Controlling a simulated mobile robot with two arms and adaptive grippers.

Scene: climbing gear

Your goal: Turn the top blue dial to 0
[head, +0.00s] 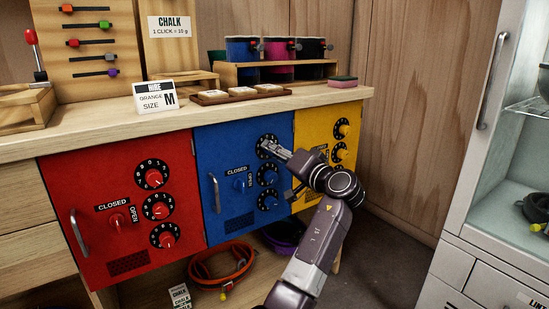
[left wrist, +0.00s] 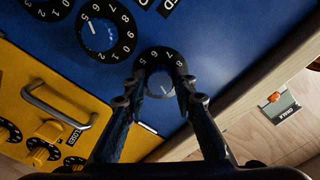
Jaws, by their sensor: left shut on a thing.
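The top blue dial (head: 267,143) is a black numbered ring with a blue knob, high on the blue door (head: 212,150). My left gripper (head: 271,152) reaches it from the right and is shut on its knob. In the left wrist view the two fingers (left wrist: 160,92) sit either side of the dial's middle. The dial's ring (left wrist: 160,57) shows 5, 6, 7 and 8 beyond the fingers; its other digits are hidden. A short white mark (left wrist: 148,128) shows on the door beside the dial. My right gripper is out of view.
The middle blue dial (head: 268,174) and bottom blue dial (head: 269,200) are below. The CLOSED/OPEN knob (head: 239,183) and handle (head: 215,193) are to the left. Red door (head: 80,170) and yellow door (head: 312,133) flank the blue one. The worktop (head: 220,113) overhangs above.

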